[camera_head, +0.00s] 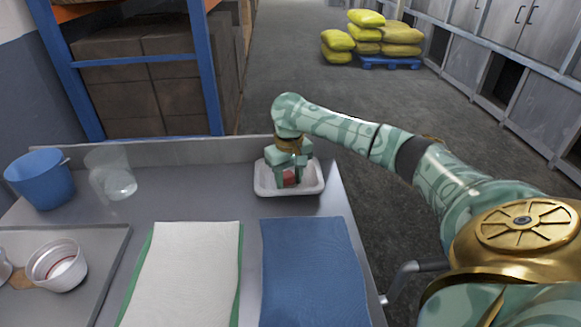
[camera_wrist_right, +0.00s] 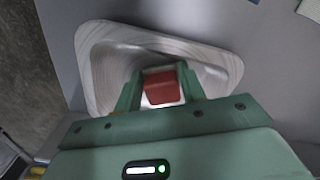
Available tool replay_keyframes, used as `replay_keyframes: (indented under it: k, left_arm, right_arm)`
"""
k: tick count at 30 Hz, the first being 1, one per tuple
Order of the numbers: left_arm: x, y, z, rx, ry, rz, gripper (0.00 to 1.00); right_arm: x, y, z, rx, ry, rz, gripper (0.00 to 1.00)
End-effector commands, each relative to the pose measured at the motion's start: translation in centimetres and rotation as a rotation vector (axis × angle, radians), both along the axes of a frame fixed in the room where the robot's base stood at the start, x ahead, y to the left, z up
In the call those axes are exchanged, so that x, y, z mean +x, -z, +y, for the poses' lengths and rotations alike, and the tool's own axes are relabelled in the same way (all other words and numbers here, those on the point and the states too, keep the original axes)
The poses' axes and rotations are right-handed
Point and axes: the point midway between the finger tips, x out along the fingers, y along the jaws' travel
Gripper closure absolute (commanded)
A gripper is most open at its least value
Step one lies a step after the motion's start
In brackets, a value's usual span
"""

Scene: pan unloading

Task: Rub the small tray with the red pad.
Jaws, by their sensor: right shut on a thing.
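The small white tray (camera_head: 313,187) lies on the grey metal table near its far right corner. It also shows in the wrist view (camera_wrist_right: 100,42), with the red pad in front of its inner surface. My right gripper (camera_head: 288,177) points down into the tray. It is shut on the red pad (camera_head: 290,176), which sits between the fingers in the wrist view (camera_wrist_right: 163,88). The pad is low inside the tray; I cannot tell whether it touches the floor of it. My left gripper is not in view.
A blue bucket (camera_head: 40,182) and a clear glass (camera_head: 112,178) stand at the left. A white cup (camera_head: 58,266) stands on a metal tray (camera_head: 100,245). A white cloth (camera_head: 185,270) and a blue cloth (camera_head: 312,270) lie at the front. A raised edge runs along the table's back.

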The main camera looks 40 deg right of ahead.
Motion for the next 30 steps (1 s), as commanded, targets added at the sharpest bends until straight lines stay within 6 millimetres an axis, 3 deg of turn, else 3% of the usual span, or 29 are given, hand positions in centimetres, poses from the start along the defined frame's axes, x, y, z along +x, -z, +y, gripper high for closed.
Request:
replay_keyframes:
  k: [3, 18, 30]
  left_arm:
    - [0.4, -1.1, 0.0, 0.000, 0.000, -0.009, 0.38]
    - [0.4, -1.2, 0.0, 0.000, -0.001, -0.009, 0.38]
    - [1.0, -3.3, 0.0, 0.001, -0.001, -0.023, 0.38]
  right_arm:
    - [-0.1, -0.2, 0.0, 0.000, 0.000, 0.001, 0.82]
    - [2.6, 0.2, -2.3, -0.001, 0.001, 0.002, 0.82]
    - [1.9, -0.3, -3.2, -0.002, -0.001, 0.003, 0.82]
